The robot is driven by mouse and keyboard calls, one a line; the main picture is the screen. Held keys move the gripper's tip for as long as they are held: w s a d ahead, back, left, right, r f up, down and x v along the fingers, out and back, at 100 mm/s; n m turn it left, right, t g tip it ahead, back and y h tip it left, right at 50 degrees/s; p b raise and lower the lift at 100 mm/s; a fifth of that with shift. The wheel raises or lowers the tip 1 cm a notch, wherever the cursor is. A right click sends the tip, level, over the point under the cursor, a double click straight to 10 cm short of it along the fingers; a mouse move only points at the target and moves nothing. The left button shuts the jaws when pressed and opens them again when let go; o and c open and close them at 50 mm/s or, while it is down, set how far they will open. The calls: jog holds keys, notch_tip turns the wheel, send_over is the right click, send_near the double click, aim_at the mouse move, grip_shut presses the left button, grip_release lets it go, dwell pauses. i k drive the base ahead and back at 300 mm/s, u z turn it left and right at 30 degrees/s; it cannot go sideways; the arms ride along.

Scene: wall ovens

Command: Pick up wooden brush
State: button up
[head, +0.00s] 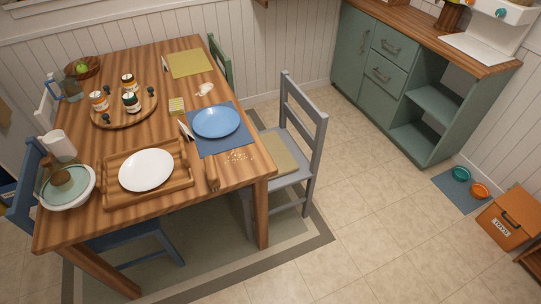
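A narrow wooden object that looks like the wooden brush (211,176) lies on the wooden table (225,178) near its front edge. It is between the wooden tray and the scattered crumbs, and its bristles are too small to make out. My gripper is not in view, so its state and its distance from the brush are hidden.
A wooden tray (110,198) with a white plate (146,170) is left of the brush. A blue plate (216,122) sits behind it, and crumbs (239,157) lie to its right. A grey chair (297,150) stands at the table's right side.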

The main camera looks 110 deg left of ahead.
aim_at(209, 161)
jog(key=u, duration=4.85)
jog(key=i, duration=0.55)
jog(key=z, duration=0.15)
